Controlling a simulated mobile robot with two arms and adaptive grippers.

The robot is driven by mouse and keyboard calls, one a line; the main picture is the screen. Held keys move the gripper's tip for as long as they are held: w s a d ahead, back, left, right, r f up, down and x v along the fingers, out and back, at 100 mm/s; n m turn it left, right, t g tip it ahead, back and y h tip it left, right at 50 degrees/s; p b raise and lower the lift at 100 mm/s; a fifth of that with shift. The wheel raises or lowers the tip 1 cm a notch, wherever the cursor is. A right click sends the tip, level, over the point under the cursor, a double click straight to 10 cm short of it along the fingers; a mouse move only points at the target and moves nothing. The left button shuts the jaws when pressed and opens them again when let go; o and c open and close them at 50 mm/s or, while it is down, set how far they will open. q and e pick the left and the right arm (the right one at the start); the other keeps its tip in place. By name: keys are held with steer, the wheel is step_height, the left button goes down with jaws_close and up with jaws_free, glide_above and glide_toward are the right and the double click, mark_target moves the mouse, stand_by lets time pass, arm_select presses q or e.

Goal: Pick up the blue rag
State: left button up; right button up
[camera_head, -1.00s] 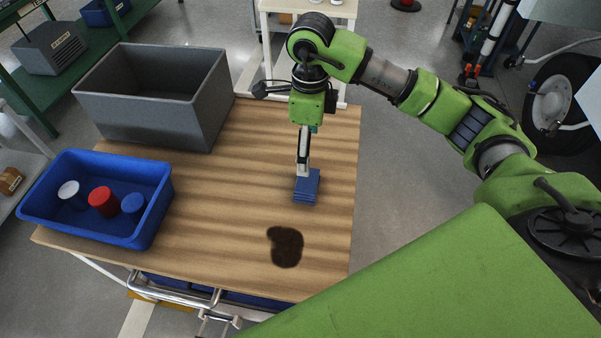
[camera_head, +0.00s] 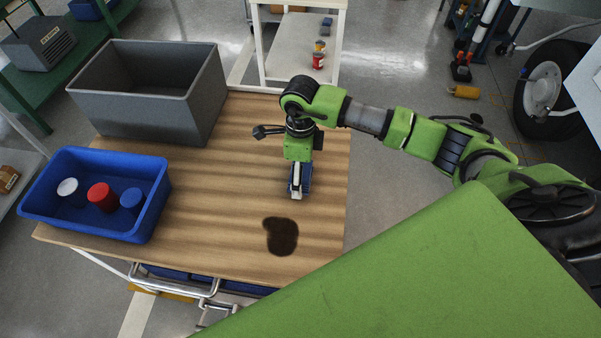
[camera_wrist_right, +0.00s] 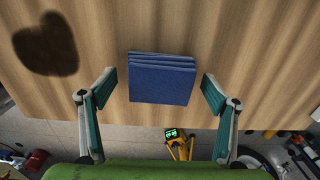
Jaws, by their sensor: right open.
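The blue rag (camera_wrist_right: 161,80) is a folded, layered square lying on the wooden table; in the head view only part of it (camera_head: 307,180) shows behind my right gripper. My right gripper (camera_head: 296,194) points down over the rag. In the right wrist view the fingers of my right gripper (camera_wrist_right: 157,90) are spread wide, one on each side of the rag, with a gap on both sides. Nothing is between the fingers but the view of the rag below. My left gripper does not show.
A dark stain (camera_head: 281,236) marks the wooden table (camera_head: 225,200) near the rag. A blue bin (camera_head: 110,226) with a white, a red and a blue-topped container stands at left. A grey open box (camera_head: 140,112) stands behind it. The table's right edge is close to the rag.

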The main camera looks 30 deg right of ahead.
steer(key=shift+c, duration=0.9)
steer(key=c, duration=1)
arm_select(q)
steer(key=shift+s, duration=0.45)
arm_select(e)
steer(key=shift+o, duration=0.2)
steer(key=shift+r, duration=0.1)
steer(key=shift+r, duration=0.55)
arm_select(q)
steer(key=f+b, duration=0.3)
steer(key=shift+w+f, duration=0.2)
arm_select(e)
steer(key=s+a+r, duration=0.4)
steer(key=a+r, duration=0.7)
steer(key=a, duration=0.2)
steer(key=shift+a+r, duration=0.25)
steer(key=shift+r, duration=0.15)
steer(key=shift+o, duration=0.2)
